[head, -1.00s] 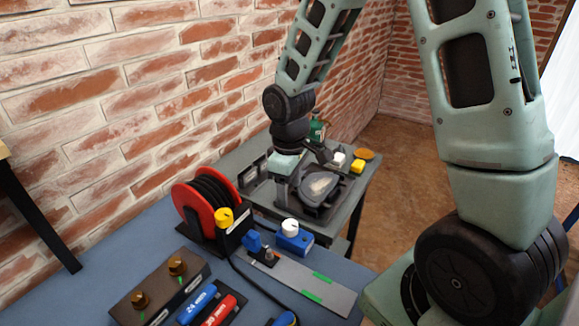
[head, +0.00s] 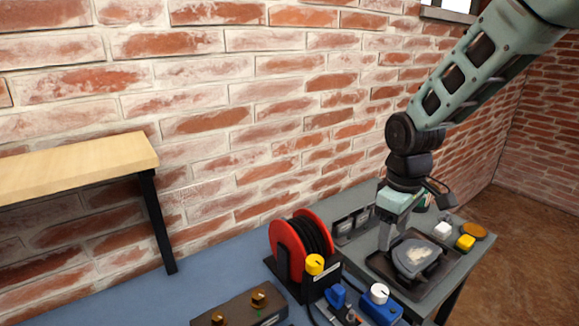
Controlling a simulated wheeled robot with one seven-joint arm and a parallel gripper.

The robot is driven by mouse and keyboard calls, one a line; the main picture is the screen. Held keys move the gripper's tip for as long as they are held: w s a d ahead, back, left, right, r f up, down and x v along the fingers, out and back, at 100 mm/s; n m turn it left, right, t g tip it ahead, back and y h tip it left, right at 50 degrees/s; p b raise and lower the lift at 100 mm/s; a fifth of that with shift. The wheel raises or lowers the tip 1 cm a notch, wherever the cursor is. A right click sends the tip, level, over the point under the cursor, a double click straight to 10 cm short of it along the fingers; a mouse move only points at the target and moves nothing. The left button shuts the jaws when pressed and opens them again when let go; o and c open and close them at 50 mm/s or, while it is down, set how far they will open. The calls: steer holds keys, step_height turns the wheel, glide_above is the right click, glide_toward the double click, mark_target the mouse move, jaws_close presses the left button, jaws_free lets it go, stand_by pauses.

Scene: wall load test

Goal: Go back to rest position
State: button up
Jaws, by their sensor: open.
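My gripper (head: 386,236) hangs from my arm at the right of the head view, fingers pointing down over the grey side table (head: 362,192). It is beside a dark tray (head: 378,262) that holds a grey rounded object (head: 416,256) with a pale patch on top. I see nothing held between the fingers. The fingertips are small in the picture, and I cannot tell whether they touch anything.
A red cable reel (head: 285,250) with black cable stands left of the gripper. A wooden shelf (head: 80,165) stands left, before the brick wall (head: 230,125).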

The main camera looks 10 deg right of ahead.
steer(key=s+a+r+n, duration=0.1)
steer(key=s+a+r, duration=0.2)
steer(key=s+a, duration=1.4)
steer(key=s, duration=0.2)
steer(key=shift+s+a+n+y, duration=0.35)
steer(key=shift+n+y, duration=0.05)
